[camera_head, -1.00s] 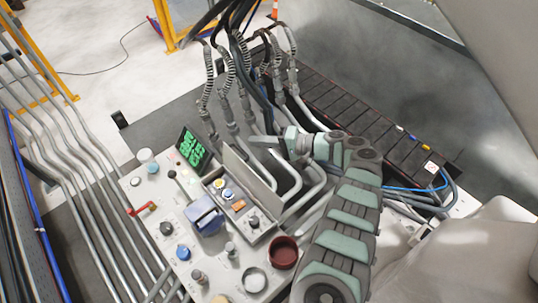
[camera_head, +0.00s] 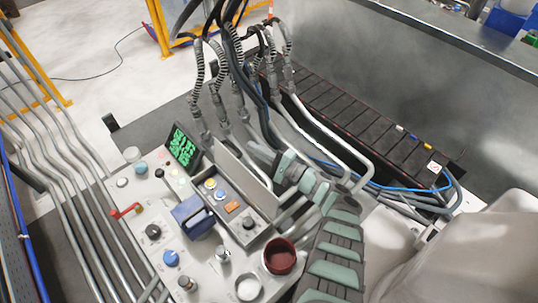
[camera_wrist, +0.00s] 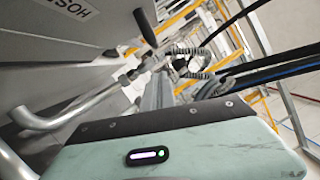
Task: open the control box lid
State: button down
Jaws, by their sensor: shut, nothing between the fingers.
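The control box (camera_head: 243,232) is a shallow grey open box on the light panel, with several coloured buttons and knobs inside. Its lid (camera_head: 243,172) is a flat grey plate standing up along the box's right edge, so the inside shows. My gripper (camera_head: 262,154) is shut and empty, just behind the lid on its far right side, over the grey pipes. Whether it touches the lid I cannot tell. In the wrist view only the teal gripper body shows; fingertips and lid are not clear there.
A green-lettered display (camera_head: 184,147) stands left of the box. A blue block (camera_head: 192,215), a red-handled valve (camera_head: 126,211) and a dark red cup (camera_head: 279,257) sit on the panel. Hoses (camera_head: 222,92) and bent pipes (camera_head: 335,145) crowd behind and right of the lid.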

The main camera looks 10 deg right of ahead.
aim_at(249, 175)
jog(key=shift+s+a+r+p, duration=0.35)
jog(key=shift+s+a+p, duration=0.2)
jog(key=shift+p, duration=0.4)
jog(key=shift+s+a+r+p, duration=0.35)
jog(key=shift+s+a+p, duration=0.2)
jog(key=shift+p, duration=0.4)
jog(key=shift+s+a+r+n+g+h+p, duration=0.15)
jog(key=shift+s+a+r+n+p, duration=0.2)
jog(key=shift+n+p, duration=0.35)
jog(key=shift+s+a+r+n+g+h+p, duration=0.15)
jog(key=shift+a+r+n+p, duration=0.2)
jog(key=shift+n+p, duration=0.3)
jog(key=v, duration=1)
jog(key=shift+s+d, duration=0.15)
jog(key=shift+d, duration=0.25)
